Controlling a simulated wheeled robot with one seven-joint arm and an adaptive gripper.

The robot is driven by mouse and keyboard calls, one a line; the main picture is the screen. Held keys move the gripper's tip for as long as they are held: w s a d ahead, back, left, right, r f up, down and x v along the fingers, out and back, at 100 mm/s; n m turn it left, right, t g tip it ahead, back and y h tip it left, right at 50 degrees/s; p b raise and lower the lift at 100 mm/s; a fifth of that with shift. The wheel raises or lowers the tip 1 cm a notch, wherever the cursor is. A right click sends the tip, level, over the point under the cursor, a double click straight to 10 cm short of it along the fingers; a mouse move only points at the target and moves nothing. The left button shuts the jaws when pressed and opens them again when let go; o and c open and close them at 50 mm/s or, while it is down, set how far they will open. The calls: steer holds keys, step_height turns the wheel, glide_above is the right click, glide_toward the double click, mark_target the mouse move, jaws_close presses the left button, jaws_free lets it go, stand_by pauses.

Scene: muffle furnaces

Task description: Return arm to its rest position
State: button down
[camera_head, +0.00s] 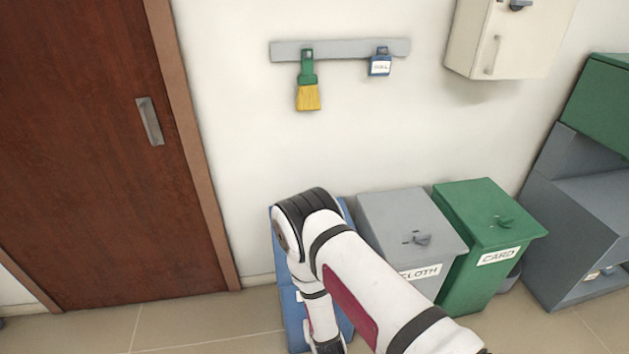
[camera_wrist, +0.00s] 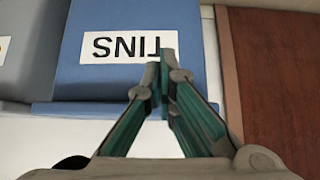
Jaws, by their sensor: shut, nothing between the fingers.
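My arm shows in the head view, white with black bands and a dark red panel, folded with its elbow up in front of the blue bin (camera_head: 283,254). The gripper end is not visible in the head view. In the wrist view my gripper (camera_wrist: 163,88) has its green-sided fingers together at the tips, with nothing seen between them. The tips appear in front of the blue bin's white label (camera_wrist: 122,47), which reads upside down and is partly covered by a fingertip. I cannot tell whether they touch the bin.
A grey CLOTH bin (camera_head: 400,215) and a green CARD bin (camera_head: 478,202) stand to the right of the blue bin. A brown door (camera_head: 95,150) is at left. A brush (camera_head: 308,92) and a blue tag (camera_head: 380,64) hang on a wall rail. Open floor lies at the lower left.

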steer(key=w+r+m, duration=0.1)
steer(key=w+r, duration=0.3)
steer(key=r, duration=0.5)
steer(key=w+r, duration=0.5)
steer(key=r, duration=0.5)
steer(key=s+d+r+g, duration=0.1)
steer(key=d+r, duration=0.1)
steer(key=r, duration=0.8)
steer(key=d+r, duration=0.3)
steer(key=r, duration=0.8)
steer(key=s+d+r+g, duration=0.1)
steer(key=s+d+r, duration=0.3)
steer(key=s+r, duration=0.3)
steer(key=s+d+r, duration=0.4)
steer(key=r, duration=0.5)
steer(key=s+d+r, duration=0.3)
steer(key=s, duration=0.7)
steer(key=s+d+r+m+h, duration=0.1)
steer(key=s+d+r, duration=0.2)
steer(key=s, duration=0.7)
steer(key=shift+g+h, duration=0.3)
steer(key=shift+g, duration=0.1)
